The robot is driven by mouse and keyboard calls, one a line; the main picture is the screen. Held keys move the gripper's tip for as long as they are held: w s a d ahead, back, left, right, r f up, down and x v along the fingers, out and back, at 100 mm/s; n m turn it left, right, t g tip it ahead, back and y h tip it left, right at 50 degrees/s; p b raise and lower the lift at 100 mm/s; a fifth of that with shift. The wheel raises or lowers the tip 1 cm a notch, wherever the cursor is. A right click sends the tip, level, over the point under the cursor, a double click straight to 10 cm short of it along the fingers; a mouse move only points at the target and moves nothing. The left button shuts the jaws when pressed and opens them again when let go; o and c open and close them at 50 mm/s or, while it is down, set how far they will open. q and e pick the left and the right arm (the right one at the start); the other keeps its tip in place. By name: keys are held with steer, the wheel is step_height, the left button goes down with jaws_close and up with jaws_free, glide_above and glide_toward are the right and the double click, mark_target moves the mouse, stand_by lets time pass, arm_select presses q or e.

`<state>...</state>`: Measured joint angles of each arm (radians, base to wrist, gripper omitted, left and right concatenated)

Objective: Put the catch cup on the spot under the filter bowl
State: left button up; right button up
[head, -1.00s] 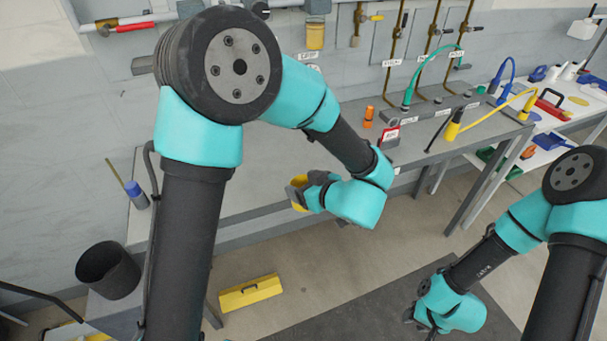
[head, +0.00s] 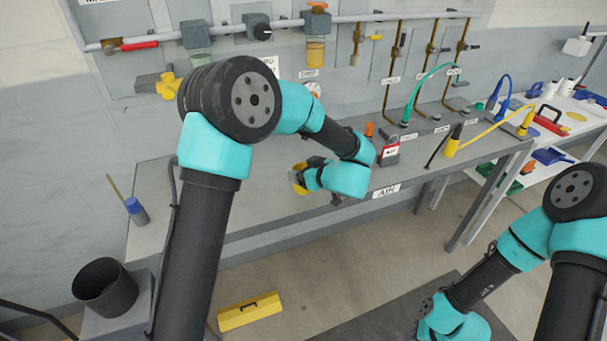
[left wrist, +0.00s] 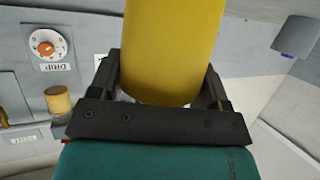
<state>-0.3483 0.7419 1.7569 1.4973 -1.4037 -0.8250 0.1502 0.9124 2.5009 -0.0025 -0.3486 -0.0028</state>
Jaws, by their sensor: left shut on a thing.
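The catch cup (head: 297,187) is yellow, and my left gripper (head: 303,177) is shut on it above the grey bench top. In the left wrist view the cup (left wrist: 172,50) fills the space between the two fingers. A clear bowl (head: 200,64) hangs from the wall pipe at upper left and looks like the filter bowl. The spot under it cannot be made out; my left arm covers part of the bench there. My right gripper (head: 420,332) is at the bottom edge, and its fingers are too cut off to read.
An amber bowl (head: 315,50) hangs further right on the pipe. The bench front is largely clear.

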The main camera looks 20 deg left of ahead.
arm_select(q)
steer(key=shift+w, duration=0.35)
steer(key=shift+a, duration=0.1)
steer(key=shift+w+a+f, duration=0.1)
steer(key=shift+w, duration=0.3)
steer(key=shift+w+a, duration=0.15)
steer(key=shift+w, duration=0.35)
step_height(320, 180, down, 3)
steer(key=shift+s+r, duration=0.1)
steer(key=shift+r, duration=0.05)
steer(key=shift+f, duration=0.25)
steer(key=shift+f, duration=0.15)
steer(key=o, duration=0.9)
steer(key=shift+o, duration=0.2)
